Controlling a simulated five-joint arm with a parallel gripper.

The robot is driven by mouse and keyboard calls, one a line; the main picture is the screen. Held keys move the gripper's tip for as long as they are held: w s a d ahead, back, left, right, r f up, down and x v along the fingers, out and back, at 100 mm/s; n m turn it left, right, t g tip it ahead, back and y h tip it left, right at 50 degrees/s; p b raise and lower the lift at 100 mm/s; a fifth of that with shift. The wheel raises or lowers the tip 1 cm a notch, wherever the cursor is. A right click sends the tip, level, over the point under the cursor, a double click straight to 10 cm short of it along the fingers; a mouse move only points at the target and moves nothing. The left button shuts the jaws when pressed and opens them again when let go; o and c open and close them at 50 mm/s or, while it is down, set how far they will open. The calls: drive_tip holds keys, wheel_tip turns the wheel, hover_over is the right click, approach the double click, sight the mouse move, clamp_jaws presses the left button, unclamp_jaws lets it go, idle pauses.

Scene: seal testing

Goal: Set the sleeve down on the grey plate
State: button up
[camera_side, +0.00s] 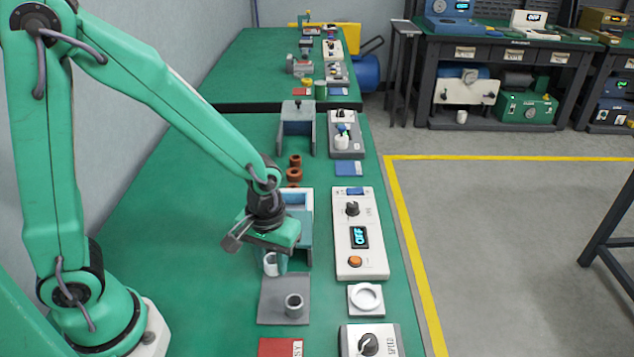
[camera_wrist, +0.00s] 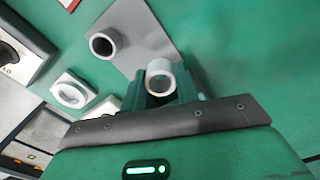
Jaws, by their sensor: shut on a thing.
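My gripper (camera_side: 274,262) is shut on a light grey sleeve (camera_side: 270,266), a short hollow ring. In the wrist view the held sleeve (camera_wrist: 151,69) sits between the green fingers, its open end facing the camera. The grey plate (camera_side: 268,312) lies on the green bench just in front of my gripper in the side view. A second, darker grey sleeve (camera_side: 294,308) stands upright on the plate, right of its middle. The wrist view also shows the plate (camera_wrist: 148,27) with that second sleeve (camera_wrist: 106,43). The held sleeve appears near the plate's back edge; its exact height is unclear.
A white block with a round recess (camera_side: 365,299) stands right of the plate. A control box with a display (camera_side: 361,235) is behind it. A red block (camera_side: 281,347) and a speed dial box (camera_side: 370,340) are in front. A blue-grey fixture (camera_side: 303,237) stands behind my gripper.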

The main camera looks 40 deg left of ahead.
sight(275, 284)
drive_tip(key=shift+f, duration=0.1)
drive_tip(key=shift+f, duration=1.9)
drive_tip(key=shift+f, duration=0.15)
drive_tip(key=o, duration=1)
wheel_tip(275, 284, up, 12)
drive_tip(key=shift+r, duration=0.2)
